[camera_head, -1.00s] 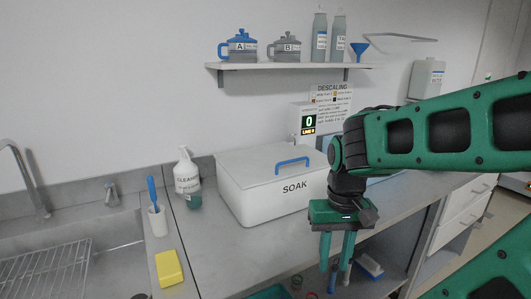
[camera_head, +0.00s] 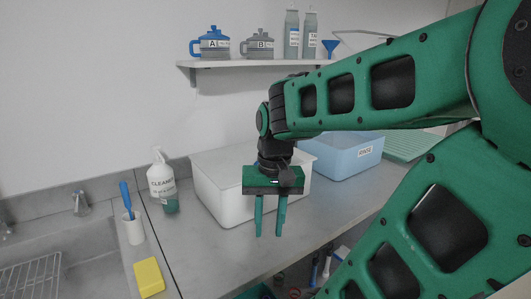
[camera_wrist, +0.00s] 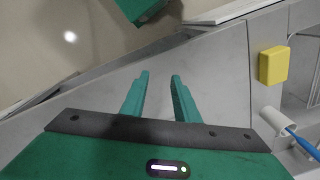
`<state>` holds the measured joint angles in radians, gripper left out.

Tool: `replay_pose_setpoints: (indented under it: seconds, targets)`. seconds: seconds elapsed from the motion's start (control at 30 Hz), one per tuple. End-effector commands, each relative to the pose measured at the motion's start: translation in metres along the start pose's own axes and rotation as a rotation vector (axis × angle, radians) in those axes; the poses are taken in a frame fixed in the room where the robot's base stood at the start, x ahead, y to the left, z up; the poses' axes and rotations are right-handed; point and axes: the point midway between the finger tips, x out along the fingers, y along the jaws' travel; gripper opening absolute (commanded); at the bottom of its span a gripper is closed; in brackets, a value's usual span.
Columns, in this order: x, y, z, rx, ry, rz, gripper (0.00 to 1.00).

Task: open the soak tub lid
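The soak tub (camera_head: 222,195) is a white box on the counter in the head view. Its white lid (camera_head: 215,160) appears to lie on top. My arm and gripper cover the tub's right part, its label and the blue lid handle. My gripper (camera_head: 270,233) hangs fingers down in front of the tub, with a clear gap between its two green fingers. It is open and empty. In the wrist view the gripper's fingers (camera_wrist: 160,80) are apart over bare grey counter, and the tub is not seen there.
A cleaner bottle (camera_head: 162,182), a white cup with a blue brush (camera_head: 132,228) and a yellow sponge (camera_head: 149,277) stand left, beside the sink. A blue rinse tub (camera_head: 345,160) is at right. A shelf (camera_head: 255,64) with teapot-like jugs hangs above. The front counter is clear.

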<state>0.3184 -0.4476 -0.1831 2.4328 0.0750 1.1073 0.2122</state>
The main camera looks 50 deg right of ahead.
Motion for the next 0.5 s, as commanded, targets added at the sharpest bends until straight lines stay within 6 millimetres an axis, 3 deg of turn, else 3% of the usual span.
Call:
replay_pose_setpoints:
  seconds: [0.13,0.3,0.5]
  targets:
    - [-0.056,-0.013,-0.069,0.286,0.038,-0.046,0.28]
    - [-0.116,-0.011,-0.142,0.608,0.067,-0.088,0.28]
    - [-0.166,0.010,-0.201,0.892,0.095,-0.114,0.28]
